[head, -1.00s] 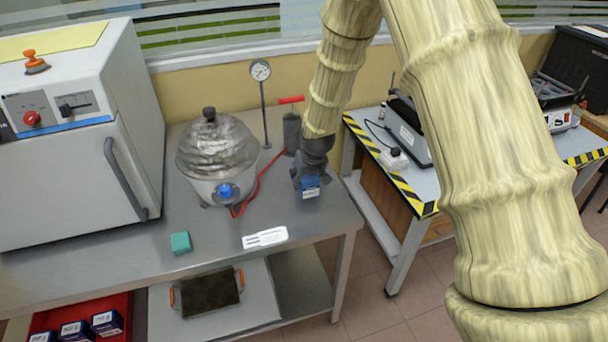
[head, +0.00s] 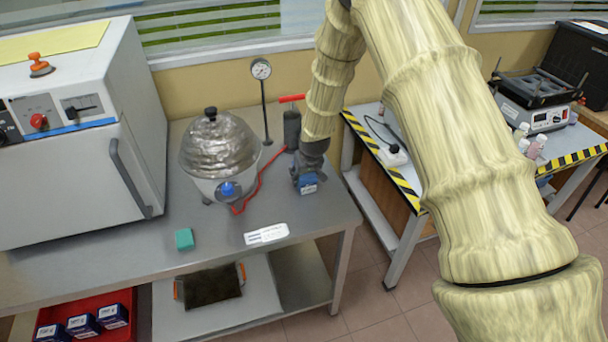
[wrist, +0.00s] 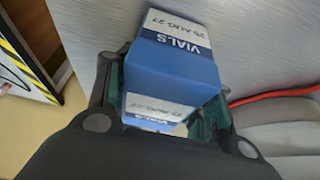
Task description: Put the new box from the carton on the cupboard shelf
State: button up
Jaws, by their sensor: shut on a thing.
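My gripper (head: 309,165) is shut on a blue box (head: 308,186) over the right part of the steel bench. In the wrist view the box (wrist: 180,66) sits between the finger pads of my gripper (wrist: 168,98). It is blue with white labels reading "VIALS" and a date like "25 AUG 27". Whether the box touches the bench top I cannot tell. I cannot pick out the carton or a cupboard shelf in these views.
The steel bench (head: 225,262) holds a foil-covered vessel (head: 218,148), a gauge (head: 261,70), a red hose, a teal block (head: 184,239) and a white label card (head: 267,234). A red tray (head: 60,318) holds blue boxes. A white oven (head: 70,185) stands left.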

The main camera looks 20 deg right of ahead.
jog(key=shift+f, duration=0.1)
jog(key=o, duration=0.7)
jog(key=shift+f, duration=0.1)
jog(key=o, duration=0.5)
